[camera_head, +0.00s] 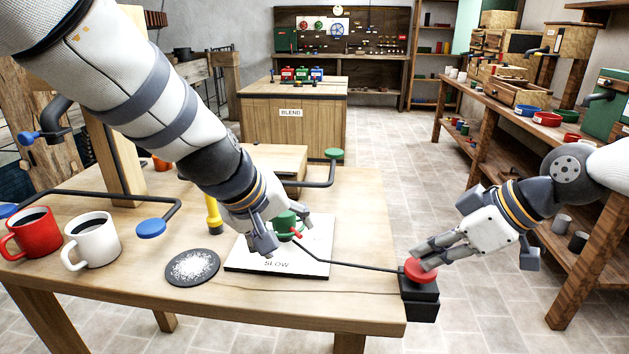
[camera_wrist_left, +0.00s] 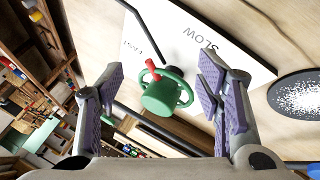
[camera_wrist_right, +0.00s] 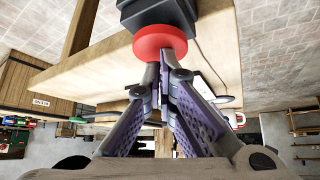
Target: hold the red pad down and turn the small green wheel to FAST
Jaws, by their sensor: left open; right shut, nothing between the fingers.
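The small green wheel (camera_head: 285,221) stands on a white board (camera_head: 240,262) marked SLOW at its near edge. In the left wrist view the wheel (camera_wrist_left: 160,97) has a red marker (camera_wrist_left: 152,66) on its rim side. A second, smaller word is on the board there, hard to read. My left gripper (camera_head: 283,236) is open, its fingers on either side of the wheel with gaps. The red pad (camera_head: 421,271) sits on a black box at the table's right corner. My right gripper (camera_wrist_right: 158,72) is shut and empty, its fingertips at the pad; how far the pad is pressed I cannot tell.
A dark coaster with white grains (camera_head: 192,267), a white mug (camera_head: 92,240), a red mug (camera_head: 32,232) and a yellow-handled tool (camera_head: 213,215) stand left of the board. A blue-ended bar (camera_head: 151,229) and a green-ended bar (camera_head: 333,154) reach over the table. A dark rod joins board and box.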

